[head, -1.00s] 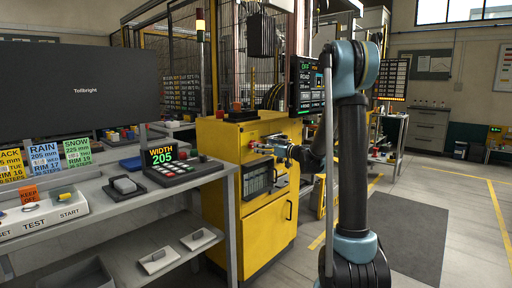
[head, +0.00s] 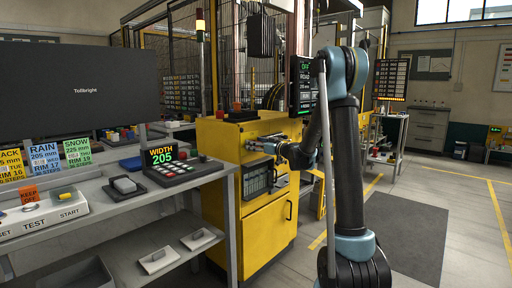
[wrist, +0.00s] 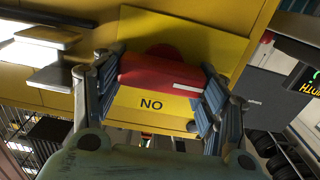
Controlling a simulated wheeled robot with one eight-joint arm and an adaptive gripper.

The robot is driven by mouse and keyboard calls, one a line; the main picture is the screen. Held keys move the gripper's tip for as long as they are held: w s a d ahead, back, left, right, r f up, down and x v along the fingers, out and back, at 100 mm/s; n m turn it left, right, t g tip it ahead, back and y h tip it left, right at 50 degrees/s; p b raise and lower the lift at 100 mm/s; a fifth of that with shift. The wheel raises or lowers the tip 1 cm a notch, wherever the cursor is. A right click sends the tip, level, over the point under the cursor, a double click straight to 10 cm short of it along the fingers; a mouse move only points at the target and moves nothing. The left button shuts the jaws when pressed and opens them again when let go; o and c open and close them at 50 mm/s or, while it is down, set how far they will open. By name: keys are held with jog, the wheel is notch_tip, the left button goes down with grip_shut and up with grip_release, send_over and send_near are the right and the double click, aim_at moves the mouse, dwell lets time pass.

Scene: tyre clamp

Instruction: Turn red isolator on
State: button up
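The red isolator handle (wrist: 160,74) shows in the wrist view as a red bar with a white mark, lying across the picture. It sits on a yellow plate (wrist: 226,46), with a red round part behind it. The letters on the plate read "NO" in this view, which looks turned upside down. My gripper (wrist: 153,82) is open, with one finger beyond each end of the bar; I cannot tell whether they touch it. In the head view my gripper (head: 262,147) is at the front of the yellow cabinet (head: 223,190) and largely hides the isolator.
A grey bench (head: 206,172) with a width display (head: 160,155) stands left of the cabinet. A metal lever or bracket (wrist: 50,45) is beside my finger. Open floor lies to the right.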

jog(key=shift+w+m, duration=0.1)
jog(key=shift+m, duration=0.2)
jog(key=m, duration=0.4)
jog(key=shift+w+d, duration=0.15)
jog(key=shift+d, duration=0.05)
jog(key=m, duration=0.5)
jog(key=shift+w+d+f, duration=0.1)
jog(key=shift+w, duration=0.05)
jog(key=m, duration=0.4)
jog(key=shift+w+d+f, duration=0.1)
jog(key=shift+f, duration=0.05)
jog(key=shift+f+m, duration=0.2)
jog(key=shift+m, duration=1.9)
jog(key=o, duration=1)
jog(key=shift+f, duration=0.1)
jog(key=shift+o, duration=0.4)
